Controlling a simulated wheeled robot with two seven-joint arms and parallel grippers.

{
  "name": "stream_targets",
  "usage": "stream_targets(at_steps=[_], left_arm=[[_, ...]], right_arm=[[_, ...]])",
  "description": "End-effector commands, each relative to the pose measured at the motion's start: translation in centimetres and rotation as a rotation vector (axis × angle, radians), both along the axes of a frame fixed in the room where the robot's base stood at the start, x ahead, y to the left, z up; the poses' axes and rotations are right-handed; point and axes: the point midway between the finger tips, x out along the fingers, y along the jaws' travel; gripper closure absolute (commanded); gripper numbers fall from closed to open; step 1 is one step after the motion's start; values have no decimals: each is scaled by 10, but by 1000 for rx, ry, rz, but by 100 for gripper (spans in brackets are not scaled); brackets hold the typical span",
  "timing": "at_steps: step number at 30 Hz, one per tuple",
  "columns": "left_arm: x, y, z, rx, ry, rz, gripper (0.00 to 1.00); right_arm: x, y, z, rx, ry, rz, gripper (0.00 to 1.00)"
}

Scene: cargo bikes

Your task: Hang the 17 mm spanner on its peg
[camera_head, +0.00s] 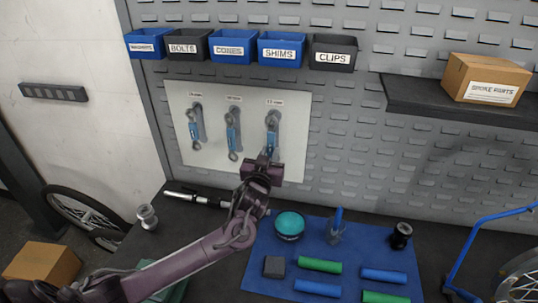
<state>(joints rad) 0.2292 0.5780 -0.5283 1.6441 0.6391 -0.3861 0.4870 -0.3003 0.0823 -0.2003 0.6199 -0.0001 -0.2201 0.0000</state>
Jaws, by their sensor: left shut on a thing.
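The 17 mm spanner (271,138), with a blue middle, is upright in front of the rightmost place on the white tool board (290,160). Its upper end is over the dark outline there, below a small label that seems to read 17 mm. I cannot tell whether its ring is around the peg or just in front of it. My left gripper (267,158) is shut on the lower part of the spanner and hides its lower end. Two similar spanners, the left one (194,128) and the middle one (231,135), hang on the board. My right gripper is not in view.
Labelled bins, including the CLIPS bin (333,60), line the wall above the board. A shelf (440,100) with a cardboard box (487,79) is at right. Below, a blue mat (262,262) holds a teal tin (289,225) and coloured grips. A torque-wrench-like tool (195,197) lies at left.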

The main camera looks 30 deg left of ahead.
Motion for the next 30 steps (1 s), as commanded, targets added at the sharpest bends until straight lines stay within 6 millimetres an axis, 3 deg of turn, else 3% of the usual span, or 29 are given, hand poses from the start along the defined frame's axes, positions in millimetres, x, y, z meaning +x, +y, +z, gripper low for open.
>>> stream_targets(at_steps=[2, 3, 9, 19, 30], left_arm=[[0, 0, 0, 0, -1, 0, 100], [0, 0, 0, 0, -1, 0, 76], [0, 0, 0, 0, -1, 0, 53], [-5, -2, -2, -1, 1, -1, 53], [-59, -16, -4, -1, 2, -2, 53]], right_arm=[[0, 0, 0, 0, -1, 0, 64], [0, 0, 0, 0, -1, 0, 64], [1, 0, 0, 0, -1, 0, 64], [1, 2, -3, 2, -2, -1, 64], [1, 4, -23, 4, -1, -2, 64]])
